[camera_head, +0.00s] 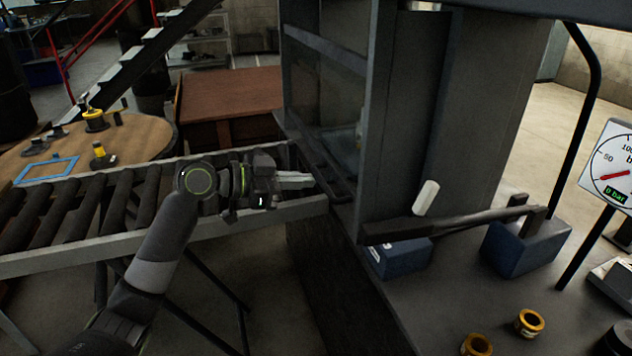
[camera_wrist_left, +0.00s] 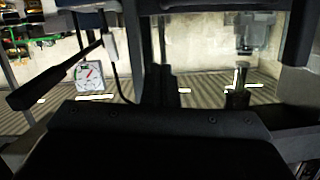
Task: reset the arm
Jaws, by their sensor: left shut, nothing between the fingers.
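My left arm comes in from the lower left in the head view. My left gripper (camera_head: 296,181) is shut and empty, pointing right over the end of the roller conveyor. Its fingertips are close to the left side of the dark grey cabinet (camera_head: 318,110); I cannot tell if they touch it. In the left wrist view the dark gripper body fills the lower part, and its fingertips cannot be made out. My right gripper does not show in either view.
The roller conveyor (camera_head: 165,234) runs left. A long dark lever (camera_head: 445,226) with a white grip extends from blue blocks (camera_head: 525,247). A pressure gauge (camera_head: 612,168) stands at right. Two brass rings (camera_head: 529,322) lie on the bench. A round table (camera_head: 140,136) stands behind the conveyor.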

